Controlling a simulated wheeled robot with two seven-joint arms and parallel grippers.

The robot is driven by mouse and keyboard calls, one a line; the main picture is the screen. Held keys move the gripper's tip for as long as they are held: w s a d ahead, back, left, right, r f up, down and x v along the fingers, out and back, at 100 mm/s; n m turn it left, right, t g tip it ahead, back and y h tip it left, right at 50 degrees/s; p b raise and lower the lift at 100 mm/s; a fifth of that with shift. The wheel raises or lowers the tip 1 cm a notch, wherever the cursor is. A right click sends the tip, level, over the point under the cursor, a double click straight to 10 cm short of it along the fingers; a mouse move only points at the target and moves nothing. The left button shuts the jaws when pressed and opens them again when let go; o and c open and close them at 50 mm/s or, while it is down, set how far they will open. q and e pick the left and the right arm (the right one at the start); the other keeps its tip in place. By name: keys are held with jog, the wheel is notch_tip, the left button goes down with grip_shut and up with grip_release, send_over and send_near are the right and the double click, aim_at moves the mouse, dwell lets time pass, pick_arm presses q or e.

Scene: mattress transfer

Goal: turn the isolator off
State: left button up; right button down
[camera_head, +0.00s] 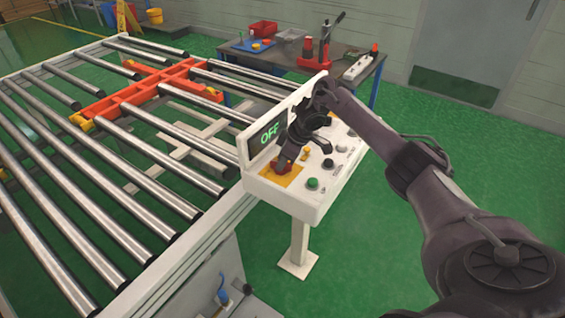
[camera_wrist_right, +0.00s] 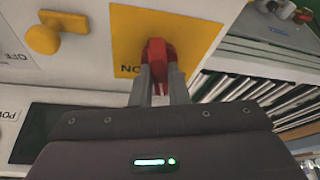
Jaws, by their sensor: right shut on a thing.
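The isolator is a red rotary handle (camera_wrist_right: 158,58) on a yellow plate (camera_wrist_right: 190,30) in the right wrist view. In the head view its yellow plate (camera_head: 294,180) is at the front left of a white control console (camera_head: 318,203). My right gripper (camera_wrist_right: 158,85) is shut on the red handle, one finger on each side. In the head view my right gripper (camera_head: 284,162) reaches down to the handle and hides part of it. The console's screen (camera_head: 270,132) reads "OFF" in green. My left gripper is not in view.
A green button (camera_head: 312,183) and several dark knobs sit beside the isolator on the console. A roller conveyor (camera_head: 110,200) with an orange cross-shaped frame (camera_head: 150,88) lies left. A workbench (camera_head: 352,55) with tools stands behind. Green floor is clear at right.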

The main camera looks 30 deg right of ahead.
jog(key=n+g+b, duration=0.1)
jog(key=n, duration=0.1)
jog(key=shift+w+d+n+y, duration=0.1)
jog(key=shift+w+n+y, duration=0.05)
jog(key=shift+n+y, duration=0.2)
jog(key=shift+n+g, duration=0.3)
jog(key=shift+n, duration=0.75)
jog(key=shift+r+n+b, duration=0.1)
jog(key=shift+n+b, duration=0.25)
jog(key=shift+n, duration=0.15)
jog(key=c, duration=1.4)
grip_release()
jog(key=shift+y, duration=0.25)
jog(key=p+v, duration=0.3)
jog(key=v, duration=0.4)
jog(key=shift+d+r, duration=0.2)
jog(key=shift+r, duration=0.15)
